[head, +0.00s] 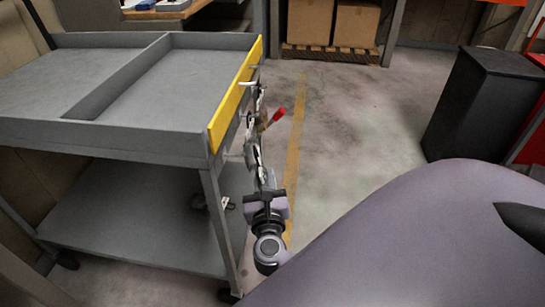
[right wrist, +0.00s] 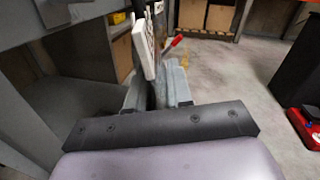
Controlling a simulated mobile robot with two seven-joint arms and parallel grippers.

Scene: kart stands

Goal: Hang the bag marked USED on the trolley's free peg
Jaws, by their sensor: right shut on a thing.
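The grey trolley (head: 130,145) stands at the left, with a yellow strip (head: 232,98) along its right end. Small light pegs (head: 249,84) stick out from the strip. My right gripper (head: 264,192) is low beside the trolley's near right corner, its fingers pointing away. In the right wrist view the fingers (right wrist: 155,92) are shut on a thin thing seen edge-on. It appears to be the bag, but its shape is mostly hidden and no USED mark is readable. Thin whitish and dark things (head: 256,125) line up along the strip; I cannot tell which peg is free. My left gripper is not in view.
A red-handled thing (head: 275,117) sticks out to the right near the strip; it also shows in the right wrist view (right wrist: 173,44). A black bin (head: 480,105) stands at the right. Cardboard boxes (head: 310,22) sit on a pallet behind. The floor between is clear.

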